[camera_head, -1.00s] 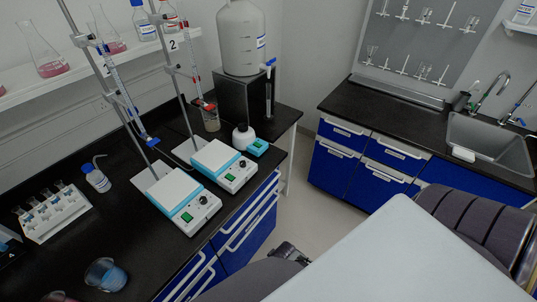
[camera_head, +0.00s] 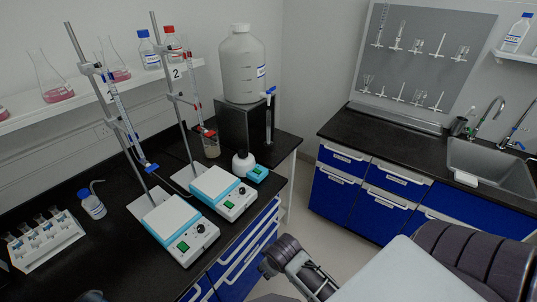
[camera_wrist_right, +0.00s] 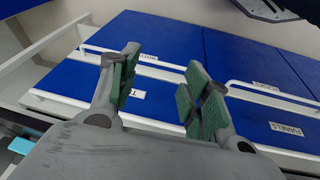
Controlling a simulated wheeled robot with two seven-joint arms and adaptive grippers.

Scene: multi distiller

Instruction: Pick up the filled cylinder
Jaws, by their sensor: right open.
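A slim clear upright cylinder (camera_head: 269,124) stands under the tap of the large white carboy (camera_head: 242,65), beside the dark stand (camera_head: 235,122). It is small here, and I cannot make out its fill level. My right gripper (camera_wrist_right: 160,88) shows in the right wrist view, open with nothing between its green-padded fingers. It faces blue cabinet fronts, away from the cylinder. A dark section of my arm (camera_head: 285,250) shows at the bottom middle of the head view. My left gripper's fingers cannot be made out.
Two hotplate stirrers (camera_head: 180,230) (camera_head: 222,192) with burette stands are on the black left bench. A tube rack (camera_head: 44,240) is at left. Blue drawers (camera_head: 250,240) lie below. A sink (camera_head: 490,165) is at right.

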